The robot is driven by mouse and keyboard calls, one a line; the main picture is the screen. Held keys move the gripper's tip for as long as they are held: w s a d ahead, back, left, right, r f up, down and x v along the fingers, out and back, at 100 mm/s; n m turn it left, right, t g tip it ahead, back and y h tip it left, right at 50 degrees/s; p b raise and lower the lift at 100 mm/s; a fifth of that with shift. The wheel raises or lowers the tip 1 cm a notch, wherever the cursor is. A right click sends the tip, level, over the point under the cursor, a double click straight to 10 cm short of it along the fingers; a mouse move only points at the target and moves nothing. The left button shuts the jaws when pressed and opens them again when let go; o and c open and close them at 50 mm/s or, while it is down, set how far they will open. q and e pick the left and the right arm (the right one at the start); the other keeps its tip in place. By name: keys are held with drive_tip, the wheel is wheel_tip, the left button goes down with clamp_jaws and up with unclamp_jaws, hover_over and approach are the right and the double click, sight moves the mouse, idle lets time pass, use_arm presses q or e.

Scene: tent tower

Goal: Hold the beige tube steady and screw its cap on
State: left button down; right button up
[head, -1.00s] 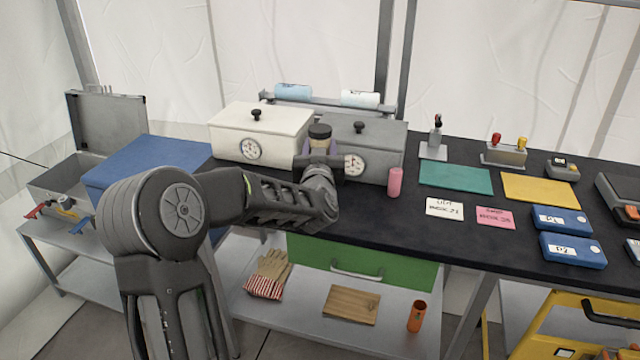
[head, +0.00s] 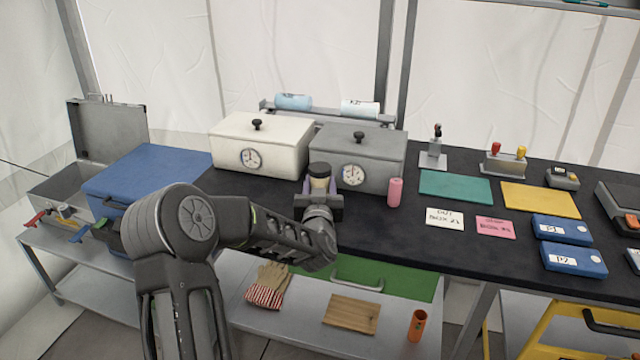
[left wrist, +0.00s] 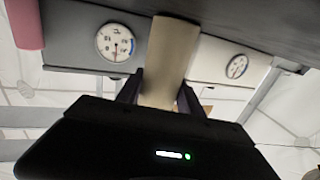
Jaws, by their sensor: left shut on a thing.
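The beige tube (head: 319,185) is upright in front of the grey box, with its dark cap (head: 320,169) on its top end. I cannot tell whether the cap is screwed tight. My left gripper (head: 318,199) is shut around the tube below the cap. In the left wrist view, which is upside down, the tube (left wrist: 170,55) stands between the fingers and its lower end is close to the dark table top. I cannot tell whether it touches. The cap is hidden there. My right gripper is in neither view.
A white box (head: 262,135) and a grey box (head: 372,150) with dials stand behind the tube. A pink cylinder (head: 395,192) stands to its right. Note cards, mats and blue cases lie farther right. The dark table top (head: 380,225) is clear in front of the pink cylinder.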

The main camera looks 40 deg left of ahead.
use_arm(q)
drive_tip(key=shift+r, duration=0.1)
drive_tip(key=c, duration=1.2)
unclamp_jaws()
drive_tip(key=shift+f, duration=0.25)
drive_tip(key=shift+c, duration=0.2)
drive_tip(key=o, duration=0.5)
drive_tip(key=shift+r, duration=0.2)
drive_tip(key=shift+s+d, duration=0.1)
drive_tip(key=shift+d, duration=0.05)
drive_tip(key=b+v, duration=0.2)
drive_tip(key=v, duration=0.9)
drive_tip(key=shift+s+d, duration=0.25)
drive_tip(key=shift+s, duration=0.05)
